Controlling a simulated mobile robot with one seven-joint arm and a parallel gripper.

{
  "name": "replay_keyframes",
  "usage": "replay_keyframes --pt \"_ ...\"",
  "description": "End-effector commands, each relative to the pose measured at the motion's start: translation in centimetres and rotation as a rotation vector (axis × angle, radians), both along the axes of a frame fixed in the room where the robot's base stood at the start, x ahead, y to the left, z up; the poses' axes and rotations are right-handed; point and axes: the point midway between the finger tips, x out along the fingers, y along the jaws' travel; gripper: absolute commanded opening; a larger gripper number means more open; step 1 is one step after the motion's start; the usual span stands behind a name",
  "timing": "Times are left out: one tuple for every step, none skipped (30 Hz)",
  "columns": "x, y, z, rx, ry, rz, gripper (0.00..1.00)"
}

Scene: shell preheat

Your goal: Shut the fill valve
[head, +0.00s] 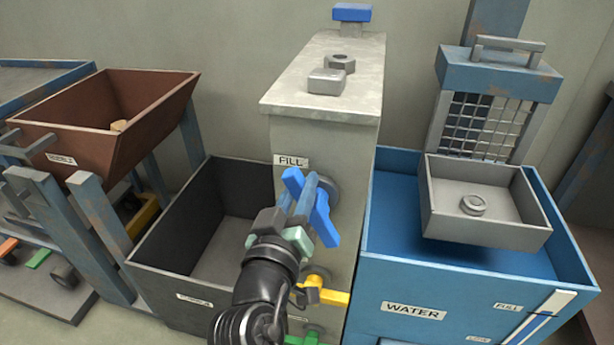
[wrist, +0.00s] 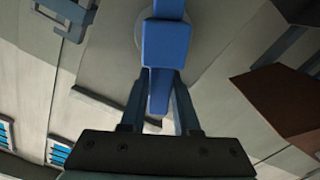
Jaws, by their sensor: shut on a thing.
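The fill valve has a blue handle (head: 320,220) on the front of the grey column, just below the FILL label (head: 291,161). The handle slants from upper left to lower right in the head view. My gripper (head: 306,195) reaches up to it from below and is shut on it. In the wrist view the blue handle (wrist: 166,43) passes between the two fingers of my gripper (wrist: 158,95). The fingers and arm hide part of the handle in the head view.
A yellow handle (head: 333,297) and a green one (head: 305,339) sit lower on the column (head: 360,130). A dark bin (head: 170,250) stands at left and a blue WATER tank (head: 380,270) at right. A loose nut (head: 341,63) and block (head: 327,82) lie on the column top.

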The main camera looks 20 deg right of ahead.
Motion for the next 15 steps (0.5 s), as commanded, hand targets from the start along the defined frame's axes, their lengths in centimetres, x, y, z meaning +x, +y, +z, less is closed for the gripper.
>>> replay_keyframes --pt "0.1 0.2 0.0 -0.037 0.031 0.0 0.0" --pt "0.2 0.3 -0.1 -0.061 0.048 0.0 0.0" --pt "0.2 0.4 -0.2 -0.091 0.068 0.0 0.0" --pt "0.3 0.5 -0.2 -0.117 0.084 0.0 0.0" --pt "0.4 0.6 -0.3 -0.141 0.099 0.0 0.0" --pt "0.5 0.7 -0.4 -0.172 0.12 0.0 0.0" --pt "0.5 0.8 -0.5 -0.195 0.136 0.0 0.0" --pt "0.6 0.9 -0.6 -0.22 0.154 0.0 0.0" --pt "0.6 1.0 -0.7 -0.25 0.174 0.0 0.0" --pt "0.7 1.0 -0.8 -0.274 0.191 0.0 0.0" --pt "0.7 1.1 -0.9 -0.297 0.206 0.0 0.0" --pt "0.8 1.2 -1.1 -0.329 0.227 0.001 0.0" --pt "0.8 1.3 -1.2 -0.354 0.243 0.001 0.0" --pt "0.9 1.4 -1.3 -0.376 0.259 0.001 0.0" --pt "0.9 1.4 -1.5 -0.409 0.281 0.001 0.0"
